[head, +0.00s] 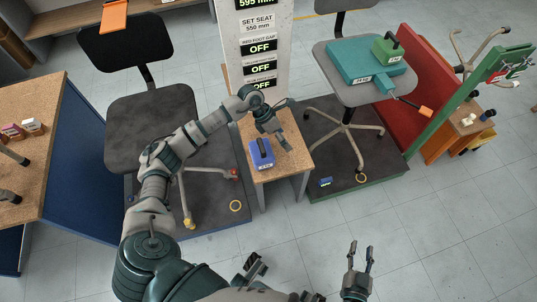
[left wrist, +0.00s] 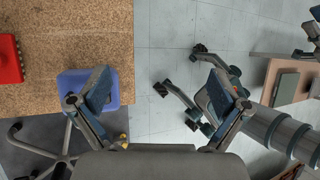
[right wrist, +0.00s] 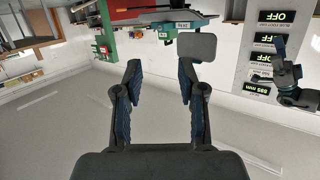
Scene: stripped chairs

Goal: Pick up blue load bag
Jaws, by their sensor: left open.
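The blue load bag (head: 262,155) stands on a small wooden stand (head: 290,160) between the two chairs. It also shows in the left wrist view (left wrist: 73,84), partly behind one left finger. My left gripper (head: 278,136) is open above the stand, close to the bag's upper right in the head view. In the left wrist view the bag is off to the left, not between the fingers (left wrist: 159,86). My right gripper (head: 359,252) is open and empty over the floor, well in front of the stand; its spread fingers show in the right wrist view (right wrist: 160,68).
A white display panel (head: 262,80) rises behind the stand. The left chair (head: 150,120) and the right chair (head: 345,92), bearing teal (head: 350,62) and green (head: 387,50) loads, flank it. A cork-topped table (head: 45,130) is at left. The front floor is clear.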

